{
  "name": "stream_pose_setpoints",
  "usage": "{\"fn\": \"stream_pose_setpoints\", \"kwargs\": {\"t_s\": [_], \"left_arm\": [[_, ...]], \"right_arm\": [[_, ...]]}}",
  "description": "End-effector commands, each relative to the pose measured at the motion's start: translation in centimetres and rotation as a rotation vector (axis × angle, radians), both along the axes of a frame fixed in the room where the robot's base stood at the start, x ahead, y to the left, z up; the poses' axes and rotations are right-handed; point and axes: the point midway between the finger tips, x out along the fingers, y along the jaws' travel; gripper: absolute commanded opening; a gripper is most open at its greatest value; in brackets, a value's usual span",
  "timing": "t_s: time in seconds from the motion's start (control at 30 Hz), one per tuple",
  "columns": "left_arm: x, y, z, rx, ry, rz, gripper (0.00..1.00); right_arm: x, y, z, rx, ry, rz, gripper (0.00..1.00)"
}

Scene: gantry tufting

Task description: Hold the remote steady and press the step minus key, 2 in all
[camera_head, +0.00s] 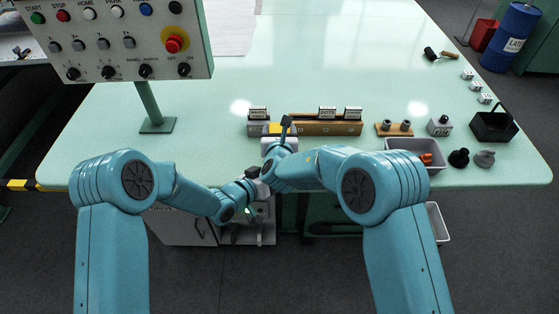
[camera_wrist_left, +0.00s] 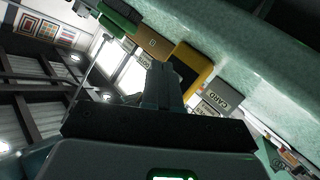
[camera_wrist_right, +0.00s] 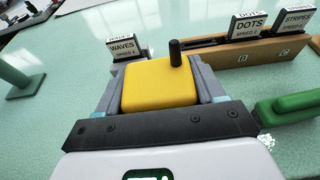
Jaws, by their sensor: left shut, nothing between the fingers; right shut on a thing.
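The yellow remote (camera_wrist_right: 160,84) with a short black stub is held between the fingers of my right gripper (camera_wrist_right: 160,98). In the head view, only a little of the remote (camera_head: 275,129) shows above my right gripper (camera_head: 280,143), at the table's front edge. My left gripper (camera_head: 254,173) is close by, lower and nearer to me. In the left wrist view, the fingers of my left gripper (camera_wrist_left: 164,78) are shut and empty. Beside them shows a yellow-edged dark face, apparently the remote (camera_wrist_left: 197,66). I cannot make out the step minus key or any touch.
A control panel (camera_head: 110,42) on a green post is at the left. A grey tray (camera_head: 403,143), a black bin (camera_head: 493,126) and small parts are at the right. The table's middle is clear.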

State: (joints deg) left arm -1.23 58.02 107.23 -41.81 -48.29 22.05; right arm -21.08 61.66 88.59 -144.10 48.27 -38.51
Motion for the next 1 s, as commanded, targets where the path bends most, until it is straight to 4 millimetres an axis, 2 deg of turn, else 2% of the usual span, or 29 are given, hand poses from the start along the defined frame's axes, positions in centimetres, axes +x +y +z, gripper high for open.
{"fn": "stream_pose_setpoints", "kwargs": {"t_s": [0.7, 1.0], "left_arm": [[0.02, 0.0, 0.0, 0.0, 0.0, 0.0, 0.0], [0.83, -0.01, 0.04, 0.0, -0.001, 0.0, 0.0]], "right_arm": [[0.02, 0.0, 0.08, 0.0, -0.002, 0.0, 0.26], [0.03, 0.0, 0.09, 0.0, -0.002, 0.0, 0.26]]}}
